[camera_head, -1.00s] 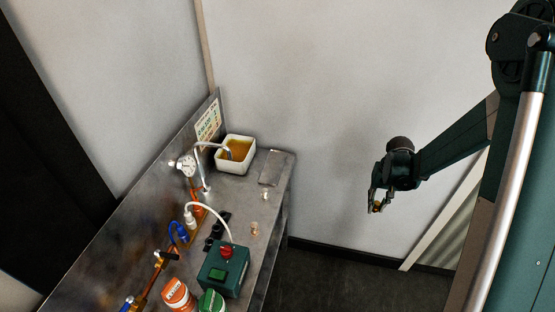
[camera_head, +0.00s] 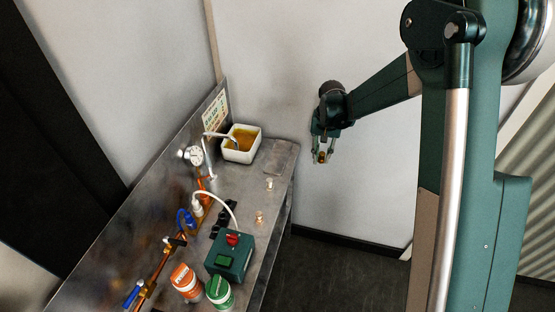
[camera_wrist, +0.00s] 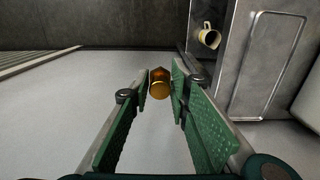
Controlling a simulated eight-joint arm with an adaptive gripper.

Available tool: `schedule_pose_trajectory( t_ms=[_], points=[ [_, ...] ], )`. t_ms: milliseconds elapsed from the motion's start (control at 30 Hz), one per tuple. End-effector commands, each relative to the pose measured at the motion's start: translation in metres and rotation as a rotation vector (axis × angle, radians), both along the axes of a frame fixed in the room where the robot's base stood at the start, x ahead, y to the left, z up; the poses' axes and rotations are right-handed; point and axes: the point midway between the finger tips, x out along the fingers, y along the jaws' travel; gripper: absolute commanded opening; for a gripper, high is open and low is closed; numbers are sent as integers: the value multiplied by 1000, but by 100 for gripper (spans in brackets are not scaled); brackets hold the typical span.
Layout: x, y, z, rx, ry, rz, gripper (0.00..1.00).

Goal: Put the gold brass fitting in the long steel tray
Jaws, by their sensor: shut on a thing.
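My gripper (camera_head: 322,157) is shut on the gold brass fitting (camera_wrist: 159,82), which sits between the fingertips in the wrist view. In the head view the gripper hangs in the air to the right of the bench, with the fitting a small gold spot between its fingers. The long steel tray (camera_head: 281,147) lies flat at the far right end of the bench, left of the gripper and apart from it. In the wrist view the tray (camera_wrist: 250,65) shows at the right as a rounded rectangle.
A white basin (camera_head: 254,148) of amber liquid stands left of the tray. A green switch box (camera_head: 230,256) and two tubs (camera_head: 186,282) (camera_head: 219,292) are nearer. Open floor lies right of the bench.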

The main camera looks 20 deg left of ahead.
Motion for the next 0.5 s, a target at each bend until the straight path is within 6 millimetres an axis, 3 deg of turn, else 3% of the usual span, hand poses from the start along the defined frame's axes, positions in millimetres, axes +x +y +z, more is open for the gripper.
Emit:
schedule_pose_trajectory(
  t_ms=[33, 300, 500],
  points=[
    [0, 18, 8, 0, 0, 4, 7],
    [-4, 103, 42, -2, 0, 4, 7],
    [-11, 152, 62, -3, -1, 3, 7]
  ],
)
